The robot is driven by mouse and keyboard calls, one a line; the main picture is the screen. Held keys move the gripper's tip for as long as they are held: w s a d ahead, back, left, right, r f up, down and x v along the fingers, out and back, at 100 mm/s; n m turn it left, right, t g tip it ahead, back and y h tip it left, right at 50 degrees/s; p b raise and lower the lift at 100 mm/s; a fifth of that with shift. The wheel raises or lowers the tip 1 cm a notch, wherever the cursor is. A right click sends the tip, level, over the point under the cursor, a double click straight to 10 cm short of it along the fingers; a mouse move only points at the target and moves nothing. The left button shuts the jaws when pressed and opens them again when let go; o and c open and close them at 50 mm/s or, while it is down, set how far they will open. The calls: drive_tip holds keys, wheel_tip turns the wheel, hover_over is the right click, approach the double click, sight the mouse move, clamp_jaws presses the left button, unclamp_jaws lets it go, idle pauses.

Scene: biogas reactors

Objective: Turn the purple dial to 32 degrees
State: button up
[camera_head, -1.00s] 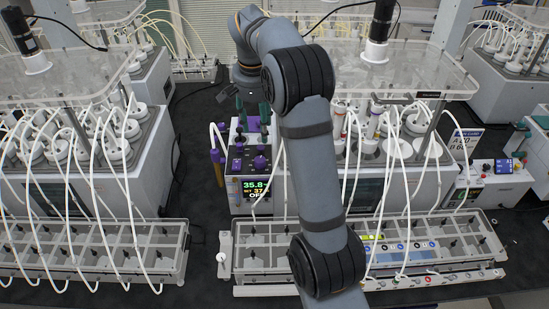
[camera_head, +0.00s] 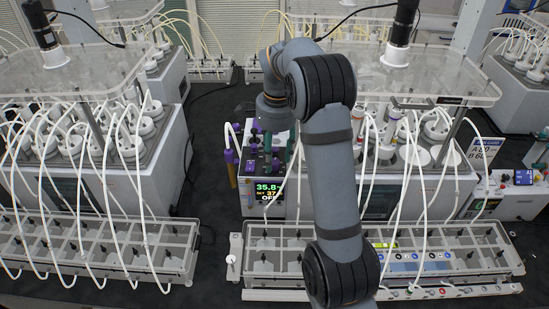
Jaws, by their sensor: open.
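The purple dial (camera_head: 275,164) is on top of a small white control unit (camera_head: 249,204) near the middle of the head view. It is small and partly covered by my gripper, so its angle cannot be read. My gripper (camera_head: 278,146) points down over the unit, with dark green fingers apart. It is at or just above the dial, and I cannot tell whether it touches it. The unit's front display (camera_head: 268,191) shows about 35.8, a set value near 37 and OFF.
Other purple knobs (camera_head: 249,165) sit close beside the dial. A purple-capped tube (camera_head: 231,156) stands at the unit's left. Reactor blocks with white hoses flank the unit (camera_head: 100,165). A divided clear tray (camera_head: 285,262) lies in front. Dark bench is free left of the unit.

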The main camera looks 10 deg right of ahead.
drive_tip(key=shift+f, duration=0.7)
drive_tip(key=c, duration=0.3)
drive_tip(key=c, duration=0.8)
drive_tip(key=shift+c, duration=0.3)
drive_tip(key=shift+n, duration=0.4)
drive_tip(key=n, duration=0.3)
drive_tip(key=shift+n, duration=0.4)
drive_tip(key=shift+w+n+p, duration=0.1)
drive_tip(key=shift+n+p, duration=0.4)
drive_tip(key=shift+n, duration=1.5)
